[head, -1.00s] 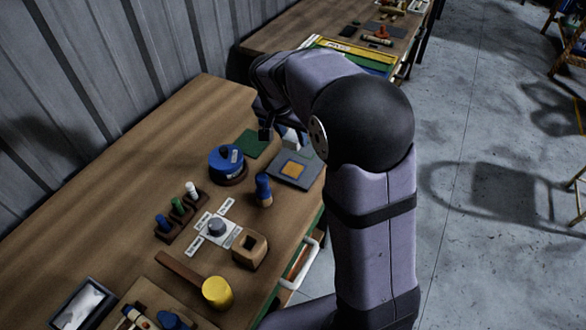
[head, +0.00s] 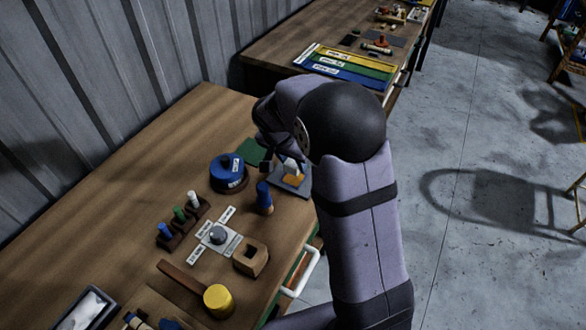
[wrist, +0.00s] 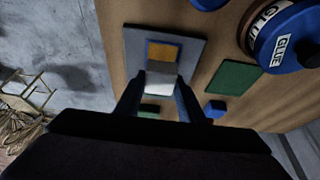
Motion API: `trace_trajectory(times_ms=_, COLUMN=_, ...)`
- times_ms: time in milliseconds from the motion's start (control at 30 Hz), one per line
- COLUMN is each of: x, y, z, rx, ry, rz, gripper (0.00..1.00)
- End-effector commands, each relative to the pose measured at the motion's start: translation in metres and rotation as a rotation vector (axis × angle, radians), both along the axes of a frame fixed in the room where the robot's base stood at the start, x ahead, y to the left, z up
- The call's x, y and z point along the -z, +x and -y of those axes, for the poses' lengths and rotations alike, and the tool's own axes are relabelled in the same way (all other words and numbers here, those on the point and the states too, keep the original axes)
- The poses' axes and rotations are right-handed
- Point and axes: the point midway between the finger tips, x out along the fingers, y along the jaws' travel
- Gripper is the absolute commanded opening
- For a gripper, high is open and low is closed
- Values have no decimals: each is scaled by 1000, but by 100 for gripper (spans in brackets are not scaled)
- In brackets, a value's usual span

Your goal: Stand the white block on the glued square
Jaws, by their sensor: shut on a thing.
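The white block (wrist: 160,79) is held between the fingers of my gripper (wrist: 158,88), which is shut on it. In the head view the white block (head: 291,164) shows just above the glued square (head: 293,181), partly covering it. The glued square is orange and lies on a grey plate (head: 303,191). In the wrist view the orange square (wrist: 165,52) shows just beyond the block, on the grey plate (wrist: 133,45). I cannot tell whether the block touches the square. My arm hides part of the plate in the head view.
A blue glue tin (head: 228,170) and a blue upright peg (head: 264,197) stand left of the plate. A green mat (head: 252,152) lies behind. A wooden block with a hole (head: 251,258) and a mallet with a yellow head (head: 218,298) are nearer.

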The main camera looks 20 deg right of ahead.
Motion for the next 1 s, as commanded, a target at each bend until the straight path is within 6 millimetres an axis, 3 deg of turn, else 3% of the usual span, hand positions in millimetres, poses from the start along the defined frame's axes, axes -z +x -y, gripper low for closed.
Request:
trace_trajectory(times_ms=300, x=33, y=-1, z=0, rx=-1, ry=0, rz=-5, gripper=10)
trace_trajectory(times_ms=767, x=39, y=-1, z=0, rx=0, ry=1, rz=-2, gripper=10)
trace_trajectory(times_ms=800, x=39, y=-1, z=0, rx=0, ry=1, rz=-2, gripper=38)
trace_trajectory(times_ms=867, x=38, y=-1, z=0, rx=0, ry=1, rz=-2, gripper=52)
trace_trajectory(times_ms=1000, x=38, y=-1, z=0, rx=0, ry=1, rz=-2, gripper=54)
